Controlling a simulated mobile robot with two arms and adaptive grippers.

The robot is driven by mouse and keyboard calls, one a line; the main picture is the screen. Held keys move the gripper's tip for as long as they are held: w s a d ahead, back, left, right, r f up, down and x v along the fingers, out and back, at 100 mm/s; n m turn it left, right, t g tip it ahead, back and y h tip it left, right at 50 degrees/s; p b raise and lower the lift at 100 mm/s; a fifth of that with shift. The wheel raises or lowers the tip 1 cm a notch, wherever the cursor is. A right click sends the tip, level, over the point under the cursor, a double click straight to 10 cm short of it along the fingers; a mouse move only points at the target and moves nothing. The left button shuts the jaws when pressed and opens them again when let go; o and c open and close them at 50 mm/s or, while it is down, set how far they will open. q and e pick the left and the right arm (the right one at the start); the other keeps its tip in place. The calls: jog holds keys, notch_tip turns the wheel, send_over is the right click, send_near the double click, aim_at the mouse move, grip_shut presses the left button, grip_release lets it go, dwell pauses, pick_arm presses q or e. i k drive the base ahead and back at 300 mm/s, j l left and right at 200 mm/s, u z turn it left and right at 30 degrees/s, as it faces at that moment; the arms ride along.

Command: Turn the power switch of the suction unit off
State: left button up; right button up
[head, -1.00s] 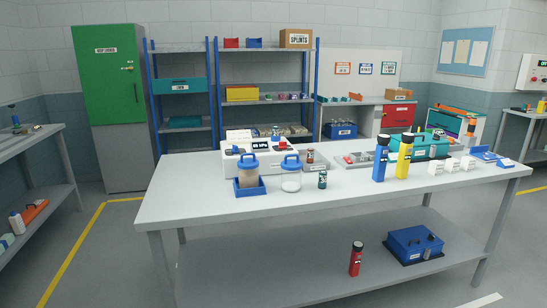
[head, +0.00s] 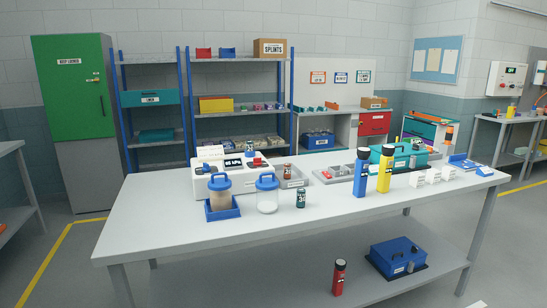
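The suction unit appears to be the white device (head: 204,180) with a small dark display, standing on the left part of the white table (head: 150,210). A red part and a blue part show on its top and front. Its power switch is too small to make out. Two jars with blue lids stand in front of it: one with tan contents (head: 220,193) in a blue tray (head: 222,213), one clear (head: 267,198). They hide part of its front. Neither of my grippers is in view.
A small dark can (head: 301,198), a blue flashlight (head: 361,175) and a yellow flashlight (head: 385,172) stand on the table. A teal case (head: 412,160) is behind them. A blue box (head: 397,258) and a red flashlight (head: 339,277) are on the lower shelf. Floor is open at left.

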aim_at(256, 161)
jog(key=i+j+z, duration=0.15)
jog(key=z, duration=0.25)
jog(key=i+j+z, duration=0.25)
jog(key=z, duration=0.2)
jog(key=i, duration=0.05)
